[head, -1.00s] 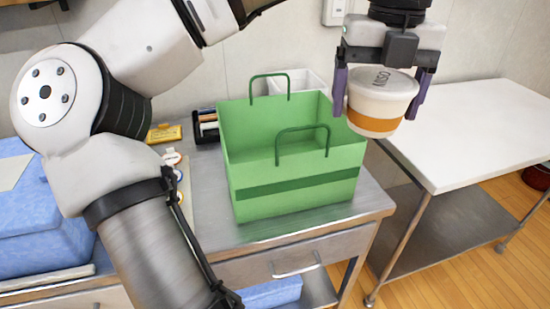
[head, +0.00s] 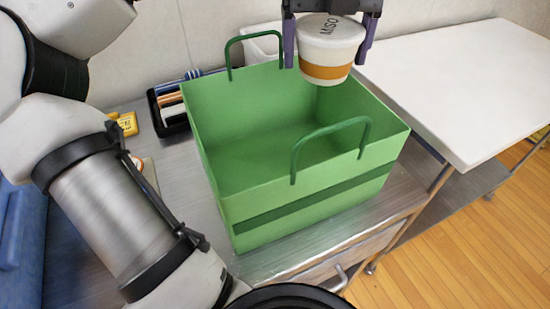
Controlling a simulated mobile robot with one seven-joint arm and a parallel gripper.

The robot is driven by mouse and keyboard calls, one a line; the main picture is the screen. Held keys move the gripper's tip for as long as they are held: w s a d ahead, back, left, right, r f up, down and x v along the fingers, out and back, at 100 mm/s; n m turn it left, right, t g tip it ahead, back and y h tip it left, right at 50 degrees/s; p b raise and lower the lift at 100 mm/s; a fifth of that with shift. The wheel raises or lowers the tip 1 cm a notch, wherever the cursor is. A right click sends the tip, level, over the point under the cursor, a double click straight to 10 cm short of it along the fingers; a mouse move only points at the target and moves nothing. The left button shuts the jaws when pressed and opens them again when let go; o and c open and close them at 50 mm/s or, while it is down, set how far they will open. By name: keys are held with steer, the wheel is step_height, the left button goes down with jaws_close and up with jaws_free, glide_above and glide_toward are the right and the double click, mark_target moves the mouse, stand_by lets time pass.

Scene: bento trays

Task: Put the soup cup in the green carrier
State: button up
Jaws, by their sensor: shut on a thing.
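The soup cup (head: 328,52) is white with an orange band and a lid marked MISO. It is upright in my gripper (head: 328,45), whose two purple fingers are shut on its sides. The green carrier (head: 300,208) is an open-topped box with two upright loop handles, standing on the metal counter. Its inside looks empty where I can see it. The cup hangs above the carrier's back right part, in front of the far wall in this view. Its exact height over the rim is hard to tell.
A black holder (head: 166,122) with several items stands left of the carrier, near a yellow object (head: 125,124). A white container (head: 262,45) is behind the carrier. A white table (head: 465,85) is at the right, with a gap before it. A blue object (head: 20,240) is at far left.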

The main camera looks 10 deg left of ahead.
steer(key=shift+f, duration=0.4)
step_height(320, 180, down, 19)
steer(key=shift+f, duration=0.15)
steer(key=shift+f, duration=0.2)
steer(key=o, duration=1)
steer(key=shift+c, duration=0.2)
steer(key=shift+r, duration=0.1)
steer(key=shift+r, duration=0.1)
step_height(320, 180, up, 12)
